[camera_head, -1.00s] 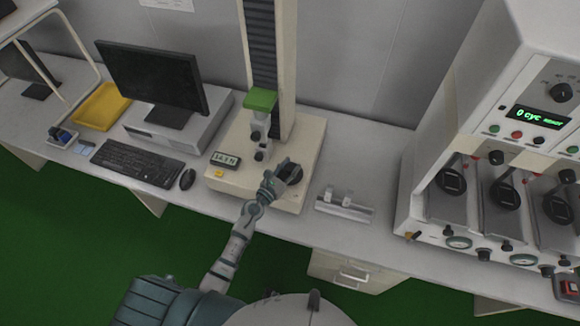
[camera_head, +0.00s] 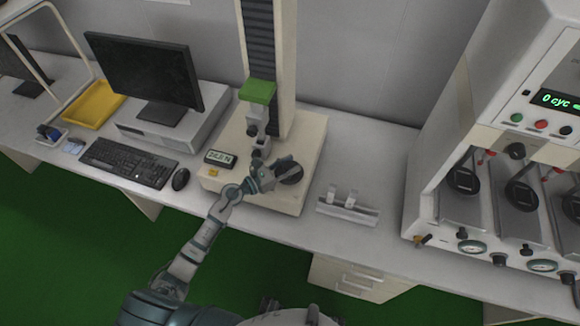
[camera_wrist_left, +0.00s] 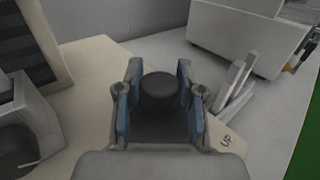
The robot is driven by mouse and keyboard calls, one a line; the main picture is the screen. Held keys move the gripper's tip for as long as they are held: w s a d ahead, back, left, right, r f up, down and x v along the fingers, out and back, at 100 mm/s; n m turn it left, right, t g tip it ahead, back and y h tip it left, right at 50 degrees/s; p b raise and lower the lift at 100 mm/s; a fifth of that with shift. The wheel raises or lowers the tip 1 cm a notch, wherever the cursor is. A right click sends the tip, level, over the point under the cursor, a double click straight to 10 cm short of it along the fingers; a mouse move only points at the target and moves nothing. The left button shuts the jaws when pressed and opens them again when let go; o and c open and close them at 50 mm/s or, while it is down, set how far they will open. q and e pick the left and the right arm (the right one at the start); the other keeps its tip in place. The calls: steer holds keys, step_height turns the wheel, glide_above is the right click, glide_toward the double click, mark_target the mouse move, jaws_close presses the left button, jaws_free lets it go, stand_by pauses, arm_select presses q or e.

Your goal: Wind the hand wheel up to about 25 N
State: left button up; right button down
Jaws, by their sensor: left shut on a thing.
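The dark hand wheel (camera_head: 291,173) sits on the front right of the tester's cream base (camera_head: 275,203). My left gripper (camera_head: 277,176) is at the wheel and partly covers it. In the left wrist view, the blue-padded fingers of my left gripper (camera_wrist_left: 159,75) are shut on the wheel's round black knob (camera_wrist_left: 160,93). A small force display (camera_head: 220,158) on the base shows a reading in N; its digits are too blurred to be sure of. A green-topped fixture (camera_head: 257,92) hangs above the base on the column. My right gripper is not in view.
A keyboard (camera_head: 128,162), a mouse (camera_head: 180,179) and a monitor (camera_head: 146,73) stand left of the tester. A small metal holder (camera_head: 347,208) lies on the bench to its right. A white cabinet (camera_head: 470,100) with dials stands further right. "UP" is marked on the base beside the wheel.

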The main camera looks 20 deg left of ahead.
arm_select(q)
steer(key=o, duration=1.2)
steer(key=shift+c, duration=0.2)
steer(key=shift+a, duration=0.1)
steer(key=shift+s+a, duration=0.15)
steer(key=v, duration=1.1)
steer(key=shift+s+a, duration=0.15)
steer(key=shift+a, duration=0.1)
steer(key=shift+f, duration=0.1)
